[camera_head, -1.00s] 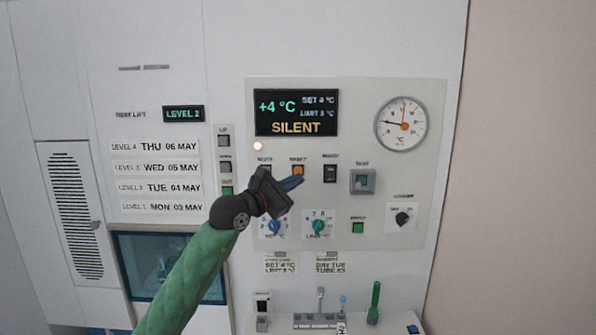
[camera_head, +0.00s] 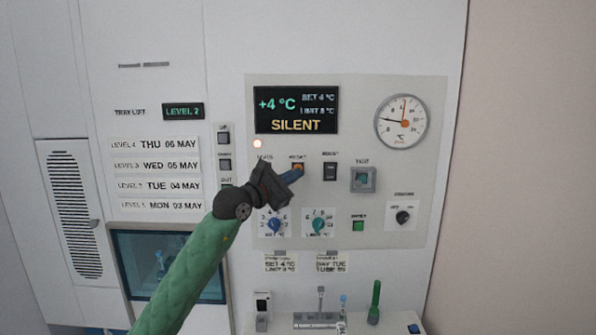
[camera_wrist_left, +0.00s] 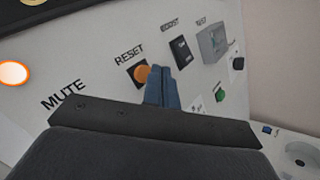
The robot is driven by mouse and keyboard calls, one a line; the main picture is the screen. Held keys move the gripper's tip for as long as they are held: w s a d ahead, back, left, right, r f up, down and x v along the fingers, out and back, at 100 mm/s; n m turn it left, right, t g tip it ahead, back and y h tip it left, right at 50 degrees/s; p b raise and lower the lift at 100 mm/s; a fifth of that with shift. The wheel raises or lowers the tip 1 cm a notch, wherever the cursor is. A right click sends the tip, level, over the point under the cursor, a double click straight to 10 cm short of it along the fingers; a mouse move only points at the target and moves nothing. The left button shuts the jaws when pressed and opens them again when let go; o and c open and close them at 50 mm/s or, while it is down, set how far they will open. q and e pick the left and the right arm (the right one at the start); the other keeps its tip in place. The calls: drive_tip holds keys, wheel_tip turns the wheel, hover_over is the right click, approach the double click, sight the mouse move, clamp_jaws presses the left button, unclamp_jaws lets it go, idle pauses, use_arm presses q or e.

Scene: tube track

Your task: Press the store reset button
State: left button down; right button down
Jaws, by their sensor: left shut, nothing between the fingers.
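The reset button (camera_head: 298,167) is a small orange button on the pale control panel (camera_head: 432,170), in the row below the dark display. In the left wrist view the orange button (camera_wrist_left: 141,73) sits on a dark square under the word RESET. My left gripper (camera_head: 294,175) is shut and empty, its blue fingertips at the lower edge of the button. In the left wrist view the fingertips (camera_wrist_left: 157,75) overlap the button's right side; I cannot tell whether they touch it. My right gripper is not in view.
The display (camera_head: 296,111) reads +4 °C and SILENT. A lit lamp (camera_head: 257,144) is below it. The black BOOST switch (camera_head: 330,171) and the TEST box (camera_head: 363,179) are right of the button. Two knobs (camera_head: 275,225) (camera_head: 318,225) are below. A small shelf with a green tube (camera_head: 375,300) is lower down.

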use_arm(q)
drive_tip(key=shift+w+b, duration=0.45)
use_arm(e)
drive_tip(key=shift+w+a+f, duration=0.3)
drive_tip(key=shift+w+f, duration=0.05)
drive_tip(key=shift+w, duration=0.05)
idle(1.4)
use_arm(q)
drive_tip(key=shift+w, duration=0.1)
drive_tip(key=shift+w+b, duration=0.3)
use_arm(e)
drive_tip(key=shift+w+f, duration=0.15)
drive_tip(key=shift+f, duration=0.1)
use_arm(q)
drive_tip(key=shift+s, duration=0.15)
idle(0.5)
drive_tip(key=shift+s, duration=0.7)
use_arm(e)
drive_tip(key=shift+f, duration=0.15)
